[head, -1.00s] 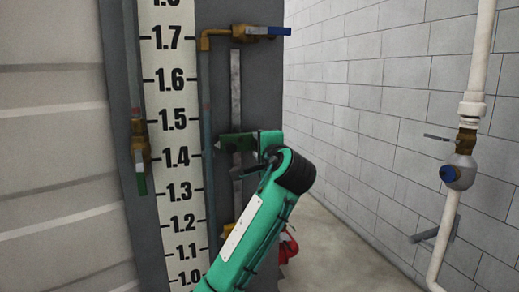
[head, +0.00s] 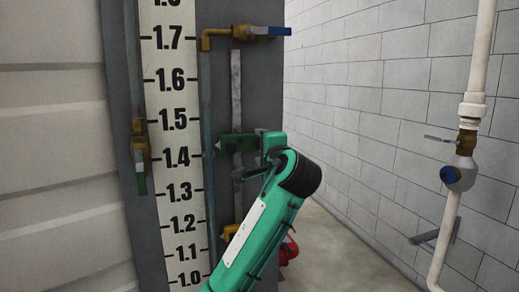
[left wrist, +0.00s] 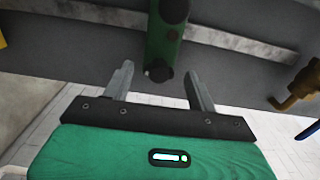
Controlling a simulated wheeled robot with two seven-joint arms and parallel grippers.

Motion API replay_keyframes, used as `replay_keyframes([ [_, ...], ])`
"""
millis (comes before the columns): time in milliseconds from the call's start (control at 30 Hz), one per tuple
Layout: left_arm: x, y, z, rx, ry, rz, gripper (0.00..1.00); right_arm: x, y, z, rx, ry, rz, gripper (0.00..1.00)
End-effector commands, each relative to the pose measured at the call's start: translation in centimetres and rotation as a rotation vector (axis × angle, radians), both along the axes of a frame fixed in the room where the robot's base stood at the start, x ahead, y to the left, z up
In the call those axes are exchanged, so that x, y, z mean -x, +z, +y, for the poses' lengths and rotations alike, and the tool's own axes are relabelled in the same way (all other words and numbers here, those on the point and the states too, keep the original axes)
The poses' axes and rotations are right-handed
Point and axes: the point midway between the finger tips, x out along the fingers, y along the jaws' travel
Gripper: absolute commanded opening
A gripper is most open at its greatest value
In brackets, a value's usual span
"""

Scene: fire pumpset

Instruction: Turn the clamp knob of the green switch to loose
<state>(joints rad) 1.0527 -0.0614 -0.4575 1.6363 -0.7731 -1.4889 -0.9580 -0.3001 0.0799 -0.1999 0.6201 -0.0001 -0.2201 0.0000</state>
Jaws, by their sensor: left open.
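The green switch (head: 236,143) is mounted on a grey vertical strip on the dark panel, right of the numbered scale. My left gripper (left wrist: 159,75) is open and empty, with one finger on each side of the knob in the picture. No contact shows. In the head view my left gripper (head: 248,160) is beside the switch, partly hidden by my own wrist. My right gripper is not in view.
A brass valve with a blue handle (head: 268,31) is above the switch. A brass valve with a green handle (head: 140,160) is left of the scale. A yellow part (head: 230,231) and a red part (head: 288,249) are low behind my arm. A white pipe (head: 478,70) runs at right.

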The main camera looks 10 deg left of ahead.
Motion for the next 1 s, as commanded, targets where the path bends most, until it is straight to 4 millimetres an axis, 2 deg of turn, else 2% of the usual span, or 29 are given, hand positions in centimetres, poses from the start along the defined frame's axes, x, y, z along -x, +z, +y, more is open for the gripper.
replay_keyframes([
  [33, 0.9, -0.4, -0.6, 0.002, -0.004, -0.004, 0.58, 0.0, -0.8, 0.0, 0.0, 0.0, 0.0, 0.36],
  [300, 6.2, -0.4, -3.9, 0.004, -0.005, -0.004, 0.58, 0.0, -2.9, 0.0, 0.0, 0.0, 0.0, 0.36],
  [500, 9.1, -0.2, -5.6, 0.003, -0.003, -0.003, 0.58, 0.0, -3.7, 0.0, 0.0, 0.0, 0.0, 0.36],
  [700, 10.2, 0.0, -6.3, 0.001, -0.001, -0.002, 0.58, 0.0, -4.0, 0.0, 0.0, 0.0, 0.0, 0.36],
  [1000, 10.2, -0.1, -6.3, 0.001, -0.001, 0.0, 0.58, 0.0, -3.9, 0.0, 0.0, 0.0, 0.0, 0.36],
])
